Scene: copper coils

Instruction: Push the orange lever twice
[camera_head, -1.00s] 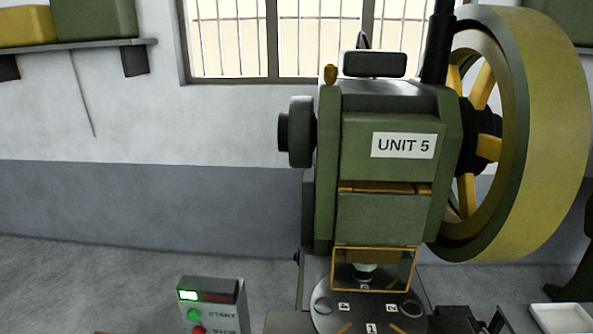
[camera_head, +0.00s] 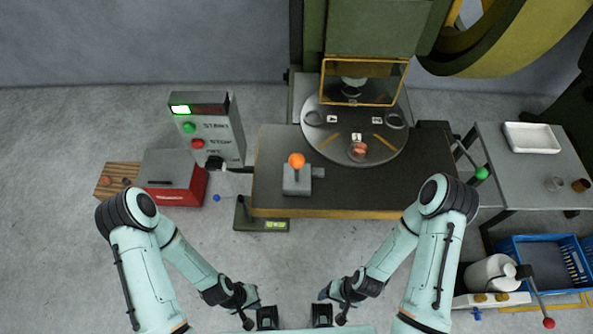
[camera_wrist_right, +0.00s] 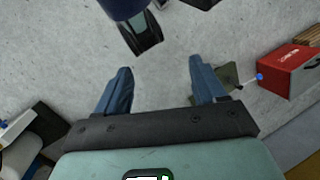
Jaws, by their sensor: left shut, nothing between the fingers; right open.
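The orange lever (camera_head: 296,160) is a round orange knob on a small grey block (camera_head: 296,183), at the left front of the dark press table (camera_head: 350,190). It stands about upright and nothing touches it. My left gripper (camera_head: 252,297) is low in the head view, in front of the table and well short of the lever, shut and empty. My right gripper (camera_head: 325,292) is beside it, also apart from the lever. In the right wrist view, its blue fingers (camera_wrist_right: 162,85) are spread with only floor between them. The lever is not in the wrist view.
A control box (camera_head: 208,128) with green and red buttons stands left of the table. Behind the lever is a round dial plate (camera_head: 355,155) with a copper-coloured piece (camera_head: 358,151). A side table (camera_head: 545,185) is at right.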

